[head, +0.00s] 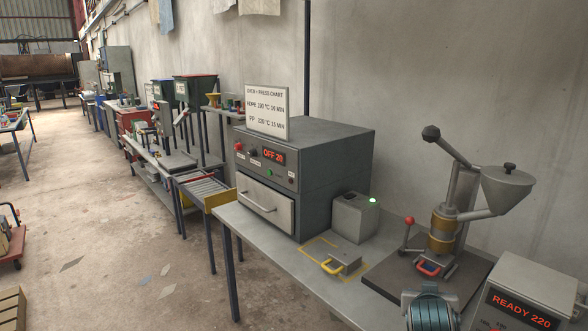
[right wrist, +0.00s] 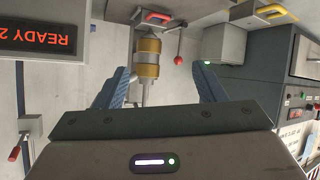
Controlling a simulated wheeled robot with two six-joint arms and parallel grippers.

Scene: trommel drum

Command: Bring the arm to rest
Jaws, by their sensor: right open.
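My right gripper (right wrist: 162,70) is open and empty in the right wrist view, with its two blue ribbed fingers apart. The brass-banded barrel of the bench press (right wrist: 148,58) appears between the fingers in that picture; I cannot tell how far beyond them it is. The same press (head: 443,225) stands at the right in the head view, with a lever and a grey hopper. A blue ribbed part shows at the bottom edge of the head view; I cannot make out fingertips there. My left gripper is in neither view.
The bench (head: 275,240) carries the oven (head: 305,180) reading OFF 20, its drawer closed, and a grey box (head: 354,217) with a green light. A mould with a yellow handle (head: 335,266) lies before them. The READY 220 unit (head: 525,292) stands at right. The left floor is mostly open.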

